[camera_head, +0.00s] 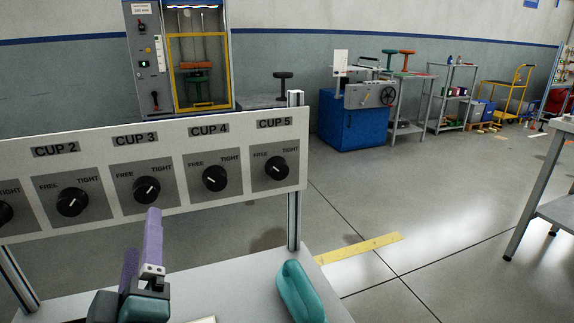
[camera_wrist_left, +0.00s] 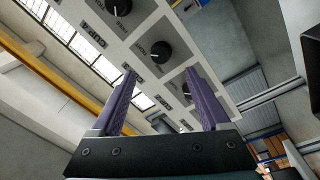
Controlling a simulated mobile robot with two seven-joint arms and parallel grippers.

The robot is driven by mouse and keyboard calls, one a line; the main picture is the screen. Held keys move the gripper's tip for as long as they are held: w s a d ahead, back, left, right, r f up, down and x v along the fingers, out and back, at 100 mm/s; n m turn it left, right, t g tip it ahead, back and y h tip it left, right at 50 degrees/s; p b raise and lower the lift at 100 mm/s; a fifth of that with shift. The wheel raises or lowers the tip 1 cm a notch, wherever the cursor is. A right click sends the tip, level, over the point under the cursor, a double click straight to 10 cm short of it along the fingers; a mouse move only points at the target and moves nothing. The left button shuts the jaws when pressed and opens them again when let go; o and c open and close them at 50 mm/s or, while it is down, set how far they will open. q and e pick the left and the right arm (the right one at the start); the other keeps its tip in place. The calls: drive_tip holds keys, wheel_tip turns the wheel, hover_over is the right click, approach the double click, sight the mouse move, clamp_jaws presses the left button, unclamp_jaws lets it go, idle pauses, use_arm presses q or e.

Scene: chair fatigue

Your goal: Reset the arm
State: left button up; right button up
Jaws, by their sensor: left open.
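My left gripper (camera_head: 141,234) is open, with two purple fingers pointing up below the CUP 3 knob (camera_head: 146,189) in the head view. Nothing shows between its fingers. In the left wrist view, the open fingers (camera_wrist_left: 160,75) frame part of the knob panel (camera_wrist_left: 135,40), apart from a black knob (camera_wrist_left: 159,51) beyond them. My right gripper is not in view.
The white panel (camera_head: 110,216) carries black FREE/TIGHT knobs, including CUP 2 (camera_head: 72,201), CUP 4 (camera_head: 215,178) and CUP 5 (camera_head: 276,167). A teal loop-shaped object (camera_head: 300,292) is on the grey bench (camera_head: 240,290). Open floor lies to the right.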

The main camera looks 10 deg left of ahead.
use_arm(q)
drive_tip(key=s+d+r+m+g+h+p, duration=0.4)
drive_tip(key=d+r+m+h+p, duration=0.3)
drive_tip(key=d+m+h+p, duration=0.45)
drive_tip(key=s+a+r+m+g+y+p, duration=0.1)
drive_tip(key=s+a+r+m+g+p, duration=0.3)
drive_tip(key=s, duration=0.5)
drive_tip(key=s+a+r+m+g+y+p, duration=0.15)
drive_tip(key=s+r+m+g+p, duration=0.3)
drive_tip(key=s, duration=0.45)
wheel_tip(320, 180, up, 35)
drive_tip(key=n+p, duration=0.1)
drive_tip(key=p, duration=3.3)
drive_tip(key=shift+w+a+r+h, duration=0.15)
drive_tip(key=shift+w+a+h, duration=0.1)
drive_tip(key=shift+h, duration=0.15)
drive_tip(key=shift+g, duration=0.25)
